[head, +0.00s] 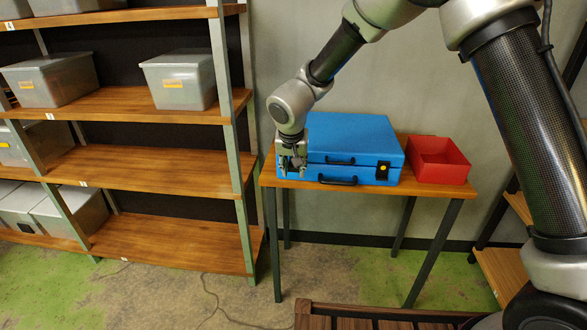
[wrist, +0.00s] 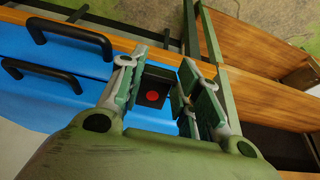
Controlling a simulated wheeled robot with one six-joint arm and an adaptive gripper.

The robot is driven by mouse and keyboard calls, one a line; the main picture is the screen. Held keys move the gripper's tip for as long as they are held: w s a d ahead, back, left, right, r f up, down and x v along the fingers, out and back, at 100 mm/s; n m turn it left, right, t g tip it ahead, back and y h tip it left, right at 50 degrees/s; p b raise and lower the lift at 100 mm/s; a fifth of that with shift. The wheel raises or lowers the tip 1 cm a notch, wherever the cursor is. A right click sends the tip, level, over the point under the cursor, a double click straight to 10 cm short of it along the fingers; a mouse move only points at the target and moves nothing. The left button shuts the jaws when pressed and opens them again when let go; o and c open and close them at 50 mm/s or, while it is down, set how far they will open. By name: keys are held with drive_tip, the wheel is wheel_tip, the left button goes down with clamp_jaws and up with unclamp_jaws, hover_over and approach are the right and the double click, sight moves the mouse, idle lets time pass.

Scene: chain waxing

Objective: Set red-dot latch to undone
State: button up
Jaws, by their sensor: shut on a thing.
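A blue case (head: 352,137) lies closed on a small wooden table, with two black handles on its front. The red-dot latch (wrist: 152,96) is a dark plate with a red dot, seen between my gripper's fingers in the wrist view. My gripper (head: 292,170) is at the left end of the case's front in the head view and hides that latch there. In the wrist view my gripper (wrist: 158,68) is shut on the latch, with a finger on each side. Whether the latch is fastened or undone cannot be told. A yellow-dot latch (head: 382,170) is at the case's front right.
A red open bin (head: 439,160) stands right of the case on the table (head: 405,187). A wooden shelf rack (head: 150,168) with grey boxes stands close on the left. A slatted wooden surface (head: 385,318) is at the bottom of the head view.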

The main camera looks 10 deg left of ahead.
drive_tip(key=shift+r+g, duration=0.1)
drive_tip(key=shift+g, duration=0.2)
idle(0.4)
drive_tip(key=o, duration=1)
drive_tip(key=shift+o, duration=0.2)
drive_tip(key=v, duration=1.2)
